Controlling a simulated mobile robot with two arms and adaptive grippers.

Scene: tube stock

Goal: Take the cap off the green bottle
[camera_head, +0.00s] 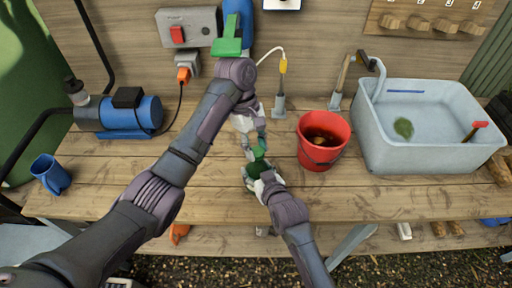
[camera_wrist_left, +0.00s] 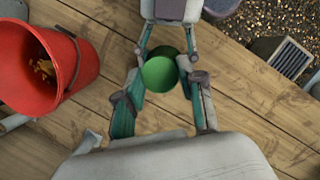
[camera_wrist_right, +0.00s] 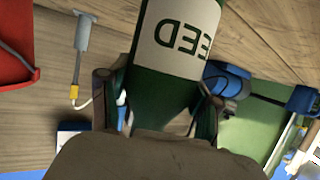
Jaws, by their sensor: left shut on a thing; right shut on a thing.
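The green bottle (camera_head: 257,168) is held above the front part of the bench, with its bright green cap (camera_head: 259,152) on the side towards my left gripper. My right gripper (camera_head: 262,180) is shut on the bottle's body. The right wrist view shows the bottle (camera_wrist_right: 165,75) with a cream label between the fingers. My left gripper (camera_head: 254,146) reaches down from behind and is shut on the cap, which shows round between its fingers in the left wrist view (camera_wrist_left: 159,74). Whether the cap is still seated on the neck cannot be told.
A red bucket (camera_head: 323,140) stands just right of the grippers, with a grey sink (camera_head: 430,150) beyond it. A blue pump (camera_head: 130,112) and blue mug (camera_head: 50,174) are at left.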

